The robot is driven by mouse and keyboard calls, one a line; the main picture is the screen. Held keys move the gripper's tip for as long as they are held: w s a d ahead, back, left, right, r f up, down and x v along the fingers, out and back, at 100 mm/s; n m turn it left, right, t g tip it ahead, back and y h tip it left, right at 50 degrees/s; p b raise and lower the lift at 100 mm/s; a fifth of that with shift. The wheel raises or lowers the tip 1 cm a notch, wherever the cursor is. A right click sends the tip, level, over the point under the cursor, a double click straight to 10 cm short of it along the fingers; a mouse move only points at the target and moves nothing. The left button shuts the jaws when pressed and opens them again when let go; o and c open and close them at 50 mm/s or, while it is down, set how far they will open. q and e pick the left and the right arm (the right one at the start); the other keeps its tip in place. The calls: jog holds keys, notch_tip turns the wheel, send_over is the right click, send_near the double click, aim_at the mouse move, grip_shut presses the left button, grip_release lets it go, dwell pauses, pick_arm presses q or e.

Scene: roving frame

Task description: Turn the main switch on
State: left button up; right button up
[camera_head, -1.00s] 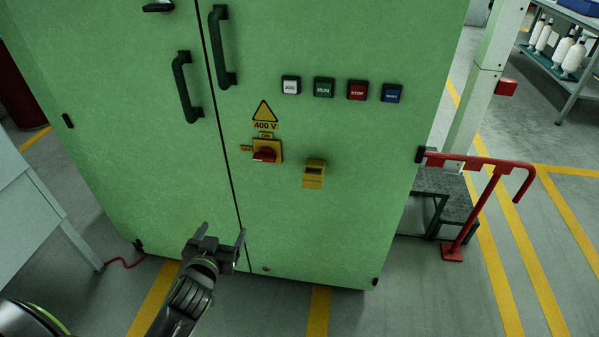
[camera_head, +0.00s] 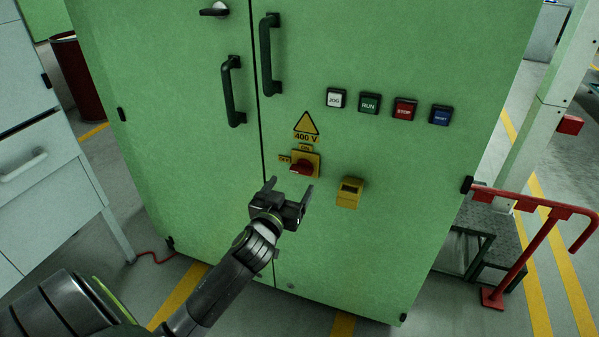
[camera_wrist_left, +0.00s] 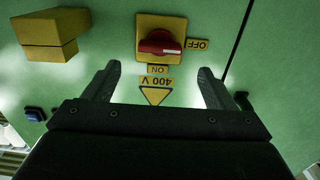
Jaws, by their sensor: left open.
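The main switch (camera_head: 301,168) is a red rotary handle on a yellow square plate on the green cabinet front. It also shows in the left wrist view (camera_wrist_left: 160,42), upside down, its handle lying sideways in line with the OFF label (camera_wrist_left: 197,44). The ON label (camera_head: 305,148) is above the plate in the head view. My left gripper (camera_head: 290,187) is open and empty, just below the switch in the head view. In the left wrist view its fingers (camera_wrist_left: 160,70) point toward the switch, apart from it. My right gripper is not in view.
A yellow box (camera_head: 349,193) sticks out of the cabinet (camera_head: 400,230) right of the switch. JOG, RUN (camera_head: 369,103), STOP and blue buttons sit higher. Dark door handles (camera_head: 271,55) stand out at upper left. A red rail (camera_head: 530,205) is at the right.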

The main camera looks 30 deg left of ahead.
aim_at(300, 172)
pick_arm(q)
jog(key=x, duration=0.7)
jog(key=shift+c, duration=0.2)
jog(key=c, duration=0.9)
